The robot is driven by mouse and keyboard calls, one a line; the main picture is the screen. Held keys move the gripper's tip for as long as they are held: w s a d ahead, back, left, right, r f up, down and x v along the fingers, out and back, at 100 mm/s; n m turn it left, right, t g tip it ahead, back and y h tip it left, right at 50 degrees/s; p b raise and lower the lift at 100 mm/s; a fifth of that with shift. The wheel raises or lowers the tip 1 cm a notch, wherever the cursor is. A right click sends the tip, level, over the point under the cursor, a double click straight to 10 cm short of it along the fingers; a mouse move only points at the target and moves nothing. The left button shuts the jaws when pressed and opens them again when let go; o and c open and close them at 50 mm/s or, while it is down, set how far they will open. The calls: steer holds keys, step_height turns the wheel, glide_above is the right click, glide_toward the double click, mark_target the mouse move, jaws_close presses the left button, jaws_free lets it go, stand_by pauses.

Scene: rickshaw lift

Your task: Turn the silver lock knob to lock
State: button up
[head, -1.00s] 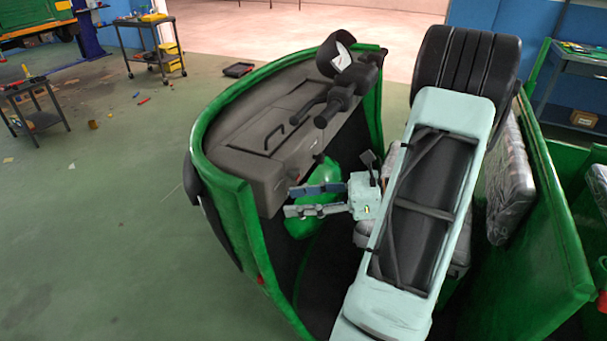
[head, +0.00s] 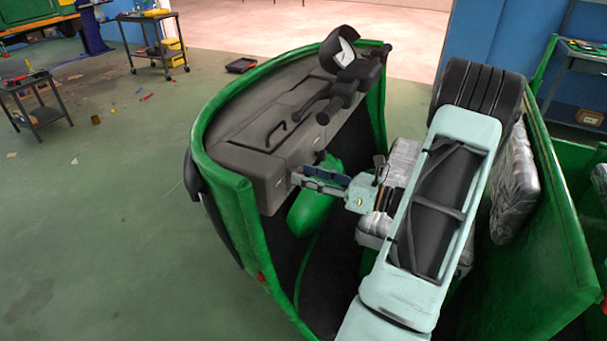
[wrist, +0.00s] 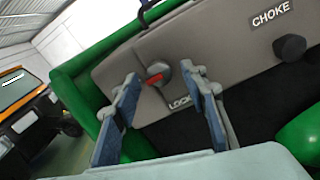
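The lock knob (wrist: 157,78) is grey with a red mark and sits on the grey dashboard panel (wrist: 215,55) above a partly covered "LOCK" label (wrist: 180,103) in the wrist view. My gripper (wrist: 160,84) is open, with one finger to the left of the knob and one to its right. I cannot tell whether either fingertip touches the knob. In the head view my gripper (head: 300,179) is at the rear face of the dashboard (head: 262,172); the knob cannot be made out there.
A black knob (wrist: 289,47) under a "CHOKE" label (wrist: 270,12) is to the right. A green rounded part (head: 318,205) lies below my gripper. The handlebar (head: 345,95) stands above the dashboard. A wrapped seat (head: 400,165) is beside my arm. The green cab wall (head: 228,200) curves around the left.

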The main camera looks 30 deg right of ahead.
steer(key=shift+w+a, duration=0.4)
steer(key=shift+w, duration=0.2)
jaws_close()
